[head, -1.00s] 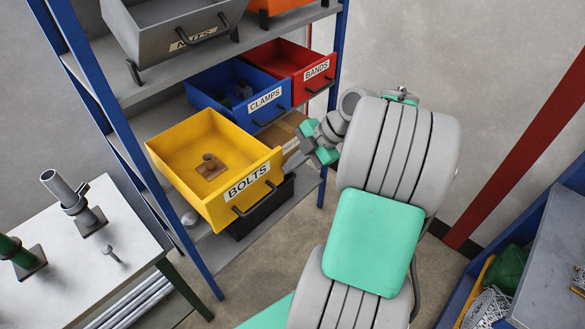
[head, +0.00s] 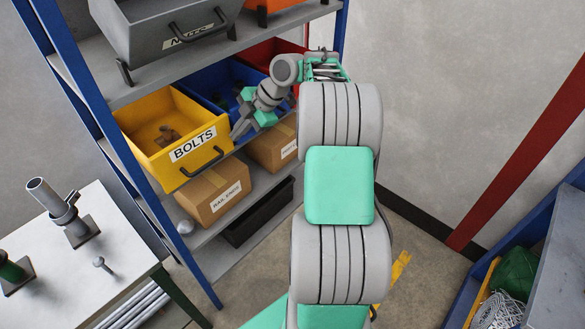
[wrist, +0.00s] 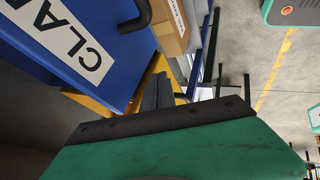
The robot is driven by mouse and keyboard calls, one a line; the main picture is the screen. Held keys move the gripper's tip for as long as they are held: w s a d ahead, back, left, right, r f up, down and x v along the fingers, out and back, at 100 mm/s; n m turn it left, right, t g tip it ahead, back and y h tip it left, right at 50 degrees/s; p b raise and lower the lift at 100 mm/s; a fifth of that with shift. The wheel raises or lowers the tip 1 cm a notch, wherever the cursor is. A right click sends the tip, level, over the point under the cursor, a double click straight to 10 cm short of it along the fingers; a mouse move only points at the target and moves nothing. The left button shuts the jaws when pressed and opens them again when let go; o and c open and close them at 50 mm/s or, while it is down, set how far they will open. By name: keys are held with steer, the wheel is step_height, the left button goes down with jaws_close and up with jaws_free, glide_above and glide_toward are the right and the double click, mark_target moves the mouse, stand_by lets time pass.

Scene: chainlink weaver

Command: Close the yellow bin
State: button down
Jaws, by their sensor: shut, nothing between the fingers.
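The yellow bin (head: 182,168), labelled BOLTS, sits in the blue-posted shelf rack with part of its open inside showing. In the wrist view, my gripper's grey fingers (wrist: 160,92) are together beside a strip of the yellow bin (wrist: 103,104).
The blue CLAMPS bin (head: 205,82) is right of the yellow bin, partly behind my arm, with a red bin (head: 262,54) beyond. Cardboard boxes (head: 217,196) stand below. A grey bin (head: 150,25) is above. A white table (head: 75,275) stands at lower left.

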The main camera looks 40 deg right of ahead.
steer(key=shift+w, duration=0.2)
steer(key=shift+w+r, duration=0.1)
stand_by(0.4)
